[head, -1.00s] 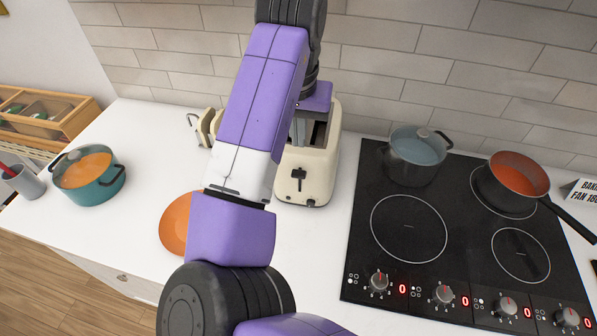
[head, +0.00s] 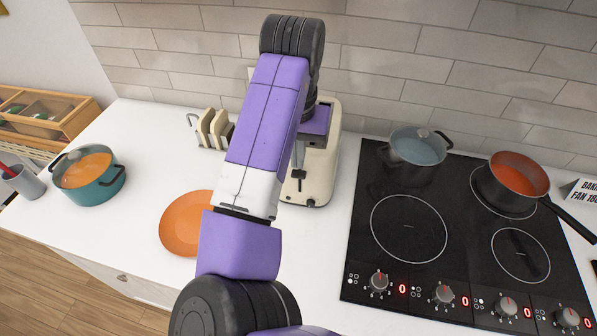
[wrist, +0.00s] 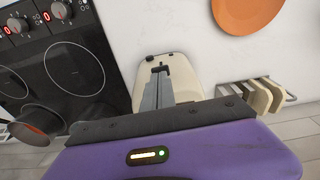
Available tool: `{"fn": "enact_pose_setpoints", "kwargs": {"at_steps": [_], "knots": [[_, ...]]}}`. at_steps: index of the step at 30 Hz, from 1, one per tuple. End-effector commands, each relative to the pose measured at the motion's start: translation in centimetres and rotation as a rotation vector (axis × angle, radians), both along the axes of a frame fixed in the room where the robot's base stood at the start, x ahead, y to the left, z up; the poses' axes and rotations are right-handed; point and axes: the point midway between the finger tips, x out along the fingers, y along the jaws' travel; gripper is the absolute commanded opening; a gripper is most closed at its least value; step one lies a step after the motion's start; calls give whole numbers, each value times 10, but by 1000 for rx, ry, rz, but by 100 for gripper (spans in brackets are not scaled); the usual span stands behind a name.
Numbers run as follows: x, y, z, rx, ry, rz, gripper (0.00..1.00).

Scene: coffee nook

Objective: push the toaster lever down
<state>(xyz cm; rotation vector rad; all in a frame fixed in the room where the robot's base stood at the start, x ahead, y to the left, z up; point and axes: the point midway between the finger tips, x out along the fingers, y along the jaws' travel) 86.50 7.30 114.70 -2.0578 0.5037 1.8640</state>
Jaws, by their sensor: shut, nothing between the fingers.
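The cream toaster (head: 326,152) stands on the white counter against the tiled wall, partly hidden by my arm. In the wrist view the toaster (wrist: 187,78) lies under and beyond my fingers. My gripper (wrist: 159,69) is shut and empty, its fingers pointing at the toaster's lever end. In the head view my gripper (head: 299,164) is at the toaster's front face, close to the dark lever (head: 299,174), which is partly hidden. I cannot tell whether the fingertips touch the lever.
An orange plate (head: 184,224) lies left of my arm. A toast rack with bread (head: 213,128) stands left of the toaster. A black hob (head: 395,270) with two pots is to the right. A teal pot (head: 92,185) stands at the far left.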

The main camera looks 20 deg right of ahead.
Motion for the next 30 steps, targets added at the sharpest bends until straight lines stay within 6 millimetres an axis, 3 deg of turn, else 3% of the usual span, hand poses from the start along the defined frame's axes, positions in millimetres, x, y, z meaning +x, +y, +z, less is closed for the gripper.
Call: {"fn": "enact_pose_setpoints", "kwargs": {"at_steps": [9, 23, 30], "knots": [[2, -1, -26, 0, 1, 1, 0], [3, -1, -31, 0, 0, 1, 0], [2, -2, -55, -2, 1, 0, 0]]}}
